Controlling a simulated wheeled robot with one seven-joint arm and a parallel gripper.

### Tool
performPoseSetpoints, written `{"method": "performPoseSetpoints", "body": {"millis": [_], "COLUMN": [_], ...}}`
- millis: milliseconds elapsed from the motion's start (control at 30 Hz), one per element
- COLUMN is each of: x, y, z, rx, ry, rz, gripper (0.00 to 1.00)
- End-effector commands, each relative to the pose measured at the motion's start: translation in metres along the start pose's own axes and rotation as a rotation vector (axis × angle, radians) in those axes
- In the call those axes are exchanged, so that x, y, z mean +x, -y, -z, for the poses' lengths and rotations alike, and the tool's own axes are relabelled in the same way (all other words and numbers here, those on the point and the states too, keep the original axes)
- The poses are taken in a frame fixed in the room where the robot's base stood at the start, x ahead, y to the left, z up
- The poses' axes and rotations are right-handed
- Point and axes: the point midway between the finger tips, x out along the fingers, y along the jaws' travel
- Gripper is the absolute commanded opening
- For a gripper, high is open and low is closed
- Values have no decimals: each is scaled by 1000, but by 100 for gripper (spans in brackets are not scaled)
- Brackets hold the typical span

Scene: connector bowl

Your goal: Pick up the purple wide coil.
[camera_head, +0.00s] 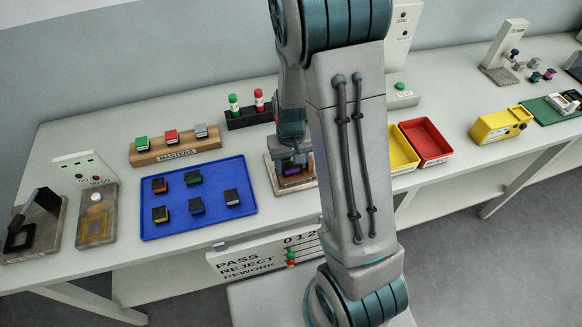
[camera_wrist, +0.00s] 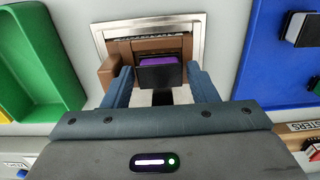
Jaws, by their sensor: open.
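A black block with a purple top (camera_wrist: 160,61) sits in a brown holder on a metal-framed plate (camera_wrist: 222,42) in the wrist view. In the head view its purple part (camera_head: 292,171) shows just under my gripper (camera_head: 291,163). My gripper (camera_wrist: 162,85) is open, with one finger on each side of the block and a gap visible on both sides. Whether the fingertips reach down to the block's height is hard to tell. A small purple spool-like piece (camera_head: 550,74) also lies at the far right of the table; I cannot tell which piece is the wide coil.
The blue tray (camera_head: 165,230) with several black blocks lies left of the holder. A wooden MASTERS rack (camera_head: 176,152) and a black stand (camera_head: 250,118) are behind. Yellow (camera_head: 402,153) and red (camera_head: 428,143) bins stand right. A green bin (camera_wrist: 40,60) is close by in the wrist view.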

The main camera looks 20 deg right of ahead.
Motion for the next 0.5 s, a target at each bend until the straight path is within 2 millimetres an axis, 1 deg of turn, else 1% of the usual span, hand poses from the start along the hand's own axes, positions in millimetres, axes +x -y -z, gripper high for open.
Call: {"method": "performPoseSetpoints", "body": {"millis": [167,200,267,300,367,400,500], "x": [0,0,0,0,0,0,0], "y": [0,0,0,0,0,0,0], "z": [0,0,0,0,0,0,0], "rx": [0,0,-1,-1,-1,-1,-1], "ry": [0,0,0,0,0,-1,-1], "rz": [0,0,0,0,0,0,0], "gripper": [53,42,25,19,19,15,15]}}
